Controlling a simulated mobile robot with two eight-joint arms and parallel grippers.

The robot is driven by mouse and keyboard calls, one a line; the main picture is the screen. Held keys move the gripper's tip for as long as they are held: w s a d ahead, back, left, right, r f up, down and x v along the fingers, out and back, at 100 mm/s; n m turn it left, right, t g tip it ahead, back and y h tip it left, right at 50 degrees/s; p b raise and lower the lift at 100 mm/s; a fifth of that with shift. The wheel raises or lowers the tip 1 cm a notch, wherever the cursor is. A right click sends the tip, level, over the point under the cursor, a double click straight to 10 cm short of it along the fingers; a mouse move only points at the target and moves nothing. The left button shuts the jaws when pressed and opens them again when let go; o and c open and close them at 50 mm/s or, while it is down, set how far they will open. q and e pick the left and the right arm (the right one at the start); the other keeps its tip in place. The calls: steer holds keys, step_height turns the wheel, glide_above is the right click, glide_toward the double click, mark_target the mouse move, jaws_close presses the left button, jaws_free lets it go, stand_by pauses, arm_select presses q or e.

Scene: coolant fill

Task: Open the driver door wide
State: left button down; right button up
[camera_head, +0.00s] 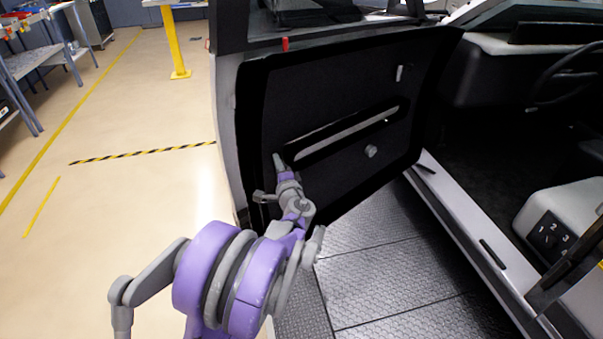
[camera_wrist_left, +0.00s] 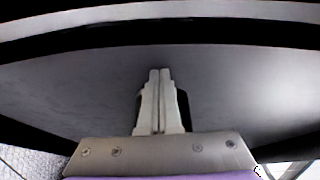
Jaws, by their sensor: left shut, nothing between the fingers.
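The driver door (camera_head: 325,110) stands swung out from the car body, and its black inner panel faces me. A long light armrest or pull slot (camera_head: 345,132) runs across the panel, with a small round knob (camera_head: 371,151) below it and a small lever (camera_head: 399,73) at the upper right. My left gripper (camera_head: 278,160) is at the panel's lower left, near the left end of the slot. In the left wrist view its two fingers (camera_wrist_left: 160,72) are closed together with nothing between them, and the grey panel surface fills the view ahead. I cannot tell whether the tips touch it. My right gripper is out of view.
The car's open doorway, with sill (camera_head: 480,235), steering wheel (camera_head: 565,75) and a numbered box (camera_head: 550,232), is on the right. Metal floor plates (camera_head: 400,270) lie below the door. Open floor (camera_head: 130,190) lies left, with a yellow post (camera_head: 175,45) and shelving (camera_head: 40,60) farther back.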

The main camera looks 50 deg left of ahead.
mark_target(264, 160)
arm_select(q)
steer(key=a, duration=0.2)
steer(key=s+a, duration=0.1)
steer(key=a, duration=0.2)
steer(key=s+a, duration=0.1)
steer(key=a, duration=0.1)
steer(key=shift+a, duration=0.4)
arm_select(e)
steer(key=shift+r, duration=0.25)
arm_select(q)
steer(key=shift+w+d, duration=0.1)
steer(key=shift+d, duration=0.25)
steer(key=p+v, duration=0.1)
steer(key=v, duration=0.3)
steer(key=shift+d+r, duration=0.15)
steer(key=shift+d, duration=0.25)
steer(key=s+d+p, duration=0.1)
steer(key=s+d, duration=0.4)
steer(key=s, duration=0.1)
steer(key=shift+d, duration=0.35)
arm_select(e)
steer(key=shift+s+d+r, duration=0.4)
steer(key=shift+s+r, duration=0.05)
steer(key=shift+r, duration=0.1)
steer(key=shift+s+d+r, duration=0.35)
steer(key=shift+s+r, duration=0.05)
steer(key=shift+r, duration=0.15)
